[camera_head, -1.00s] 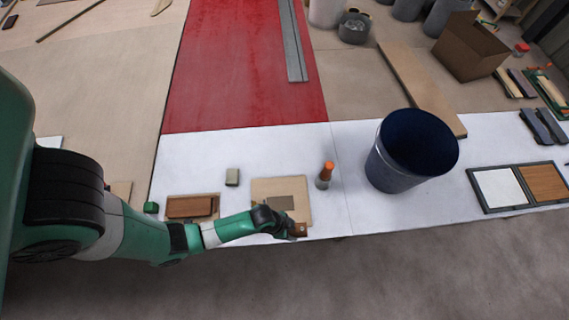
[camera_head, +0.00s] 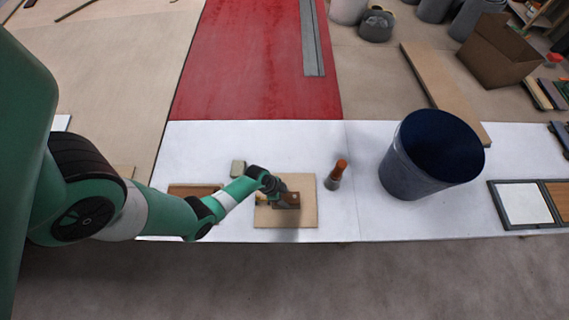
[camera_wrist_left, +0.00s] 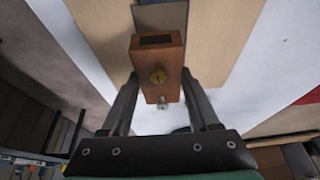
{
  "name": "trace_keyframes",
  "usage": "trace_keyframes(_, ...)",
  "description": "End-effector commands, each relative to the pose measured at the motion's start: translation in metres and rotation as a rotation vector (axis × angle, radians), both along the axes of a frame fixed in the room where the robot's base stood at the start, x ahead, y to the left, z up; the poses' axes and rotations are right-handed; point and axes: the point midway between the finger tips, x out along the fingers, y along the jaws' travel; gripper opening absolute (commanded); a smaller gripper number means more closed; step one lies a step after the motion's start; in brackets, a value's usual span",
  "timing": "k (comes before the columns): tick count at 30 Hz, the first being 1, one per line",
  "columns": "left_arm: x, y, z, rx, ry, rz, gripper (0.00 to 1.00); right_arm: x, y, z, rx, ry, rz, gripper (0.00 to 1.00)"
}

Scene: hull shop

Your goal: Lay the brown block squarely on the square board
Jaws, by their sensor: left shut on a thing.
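The square board (camera_head: 306,216) is a tan panel on the white table top, near its front edge. A greyish rectangular patch (camera_wrist_left: 160,17) on it shows in the left wrist view, partly covered by the brown block. My left gripper (camera_head: 279,191) is shut on the brown block (camera_head: 290,200) and holds it over the middle of the board. In the left wrist view the block (camera_wrist_left: 158,60) sits between both fingers, with a dark slot and a brass-coloured knob on its face. I cannot tell whether the block touches the board. My right gripper is not in view.
A blue bin (camera_head: 398,172) and a framed tray (camera_head: 496,212) are further right.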

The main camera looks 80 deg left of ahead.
Motion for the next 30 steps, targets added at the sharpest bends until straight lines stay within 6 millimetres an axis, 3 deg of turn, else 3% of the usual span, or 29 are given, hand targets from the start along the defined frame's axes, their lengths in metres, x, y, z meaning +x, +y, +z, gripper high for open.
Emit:
trace_keyframes(4,-0.001,0.008,-0.013,0.0,0.0,0.003,0.0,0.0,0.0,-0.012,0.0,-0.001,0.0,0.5)
trace_keyframes(9,-0.001,0.008,-0.042,0.0,0.0,0.0,0.0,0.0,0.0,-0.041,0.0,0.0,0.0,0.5)
trace_keyframes(21,-0.001,0.008,-0.044,0.0,0.0,0.0,0.0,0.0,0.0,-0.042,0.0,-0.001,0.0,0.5)
trace_keyframes(22,-0.001,0.008,-0.042,0.0,0.001,0.0,0.67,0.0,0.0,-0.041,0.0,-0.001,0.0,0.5)
trace_keyframes(26,-0.001,0.008,-0.042,0.0,0.001,0.0,0.9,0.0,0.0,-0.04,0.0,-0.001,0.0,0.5)
trace_keyframes(30,-0.001,0.007,-0.042,0.0,0.001,0.0,0.92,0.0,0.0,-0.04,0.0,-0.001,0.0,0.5)
